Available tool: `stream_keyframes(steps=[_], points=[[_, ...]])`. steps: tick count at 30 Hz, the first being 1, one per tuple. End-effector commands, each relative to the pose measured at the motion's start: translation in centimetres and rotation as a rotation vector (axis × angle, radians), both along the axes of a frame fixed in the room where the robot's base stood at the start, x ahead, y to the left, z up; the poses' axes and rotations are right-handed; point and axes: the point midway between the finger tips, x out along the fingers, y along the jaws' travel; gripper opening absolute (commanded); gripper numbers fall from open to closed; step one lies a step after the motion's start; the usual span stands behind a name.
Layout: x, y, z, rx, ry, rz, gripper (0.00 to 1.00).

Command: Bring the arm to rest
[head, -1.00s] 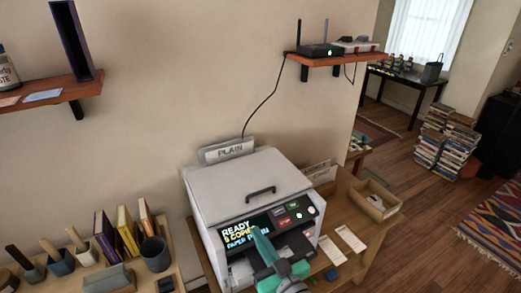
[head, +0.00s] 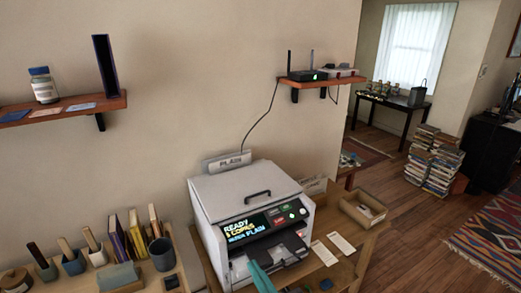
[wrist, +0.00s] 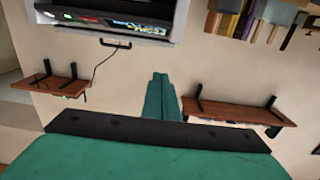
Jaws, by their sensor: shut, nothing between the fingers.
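My gripper (head: 260,279) is a teal pair of fingers at the bottom of the head view, in front of the white copier (head: 245,190). In the wrist view my gripper (wrist: 160,84) shows its two fingers pressed together with nothing between them. The copier's lid is down, and its panel (head: 262,224) reads "READY" and "COPIES", with "PLAIN" on the lower line. The fingers look apart from the copier, though their exact distance is hard to tell. Most of my arm is out of the head view.
The copier stands on a wooden table (head: 345,256) with an open box (head: 363,209) and white cards (head: 332,246). A side table at left holds books (head: 125,238) and a dark cup (head: 162,253). Wall shelves (head: 322,82) hang above. Floor shows at right.

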Motion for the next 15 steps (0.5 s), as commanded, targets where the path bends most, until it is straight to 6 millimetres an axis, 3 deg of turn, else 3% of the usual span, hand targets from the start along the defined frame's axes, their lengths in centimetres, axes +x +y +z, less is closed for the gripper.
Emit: stream_keyframes(steps=[15], points=[[-2.2,0.6,-5.2,0.105,0.096,-0.135,0.00]])
